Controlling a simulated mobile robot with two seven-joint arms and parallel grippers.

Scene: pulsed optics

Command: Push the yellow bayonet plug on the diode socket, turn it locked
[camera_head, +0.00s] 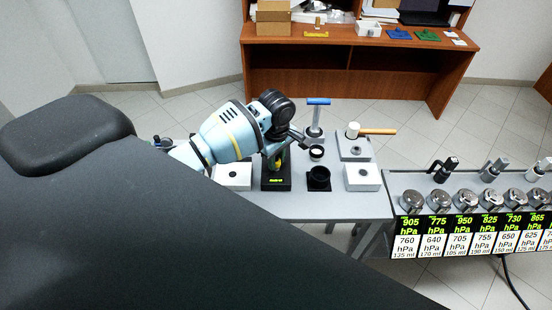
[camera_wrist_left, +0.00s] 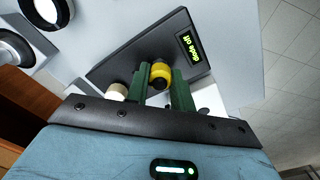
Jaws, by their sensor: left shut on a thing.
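The yellow plug (camera_wrist_left: 160,74) has a dark end and sits between the two green fingers of my left gripper (camera_wrist_left: 160,90), which is shut on it. The black diode socket box (camera_wrist_left: 120,58) lies right behind the plug in the wrist view, with a small lit display (camera_wrist_left: 192,46) that seems to read "diode off". In the head view my left gripper (camera_head: 280,152) is over the black box (camera_head: 276,185), and the plug is mostly hidden by the arm. I cannot tell whether the plug is seated or turned. My right gripper is not in view.
White blocks with holes (camera_head: 234,176) (camera_head: 362,178) flank the box. A black cup-like holder (camera_head: 319,178) stands just right of it. A bench of gauges (camera_head: 440,200) is at right.

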